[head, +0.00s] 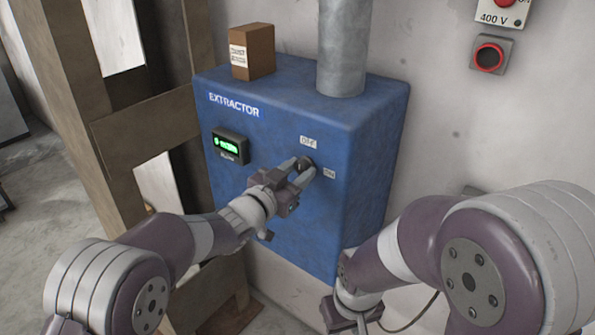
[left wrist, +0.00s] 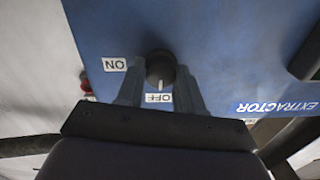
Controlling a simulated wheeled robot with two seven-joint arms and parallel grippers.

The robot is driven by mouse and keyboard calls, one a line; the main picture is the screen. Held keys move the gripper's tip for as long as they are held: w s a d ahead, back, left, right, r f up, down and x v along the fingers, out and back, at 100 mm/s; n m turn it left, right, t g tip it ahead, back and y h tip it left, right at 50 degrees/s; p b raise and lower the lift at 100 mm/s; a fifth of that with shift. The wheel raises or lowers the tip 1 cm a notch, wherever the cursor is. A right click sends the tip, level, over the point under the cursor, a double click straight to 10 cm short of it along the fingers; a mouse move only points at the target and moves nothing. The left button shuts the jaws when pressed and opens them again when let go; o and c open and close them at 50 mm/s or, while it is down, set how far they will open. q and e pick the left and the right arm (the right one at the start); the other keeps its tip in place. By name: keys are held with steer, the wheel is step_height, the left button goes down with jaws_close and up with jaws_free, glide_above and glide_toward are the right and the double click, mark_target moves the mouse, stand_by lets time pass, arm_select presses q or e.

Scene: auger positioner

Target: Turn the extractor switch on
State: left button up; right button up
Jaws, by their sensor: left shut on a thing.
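The blue extractor box (head: 350,150) stands against the wall, with its name on the front face. Its dark round switch knob (left wrist: 160,68) sits between an OFF label (left wrist: 158,97) and an ON label (left wrist: 115,64). The knob's white pointer mark faces OFF. My left gripper (head: 307,168) has its fingers on either side of the knob and is shut on it; the fingers partly hide the knob in the head view. My right gripper (head: 350,312) is low at the bottom of the head view, away from the switch, and its fingers are not clear.
A lit green display (head: 229,146) is left of the switch. A cardboard box (head: 251,50) and a metal duct (head: 343,48) are on top of the extractor. A wooden frame (head: 145,123) stands close on the left. A red wall button (head: 489,57) is at the upper right.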

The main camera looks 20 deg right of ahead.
arm_select(q)
steer(key=shift+r, duration=0.15)
steer(key=shift+m+b, duration=0.3)
steer(key=shift+b, duration=0.45)
steer(key=m+b, duration=0.9)
steer(key=b, duration=0.3)
steer(key=shift+m+b, duration=0.6)
steer(key=shift+m, duration=0.1)
steer(key=m+b, duration=0.2)
steer(key=m, duration=0.1)
steer(key=shift+m+h+b, duration=0.3)
steer(key=shift+h+b, duration=0.05)
steer(key=shift+h, duration=0.05)
steer(key=shift+r+m+b, duration=0.1)
steer(key=shift+m+b, duration=0.9)
steer(key=shift+m, duration=0.9)
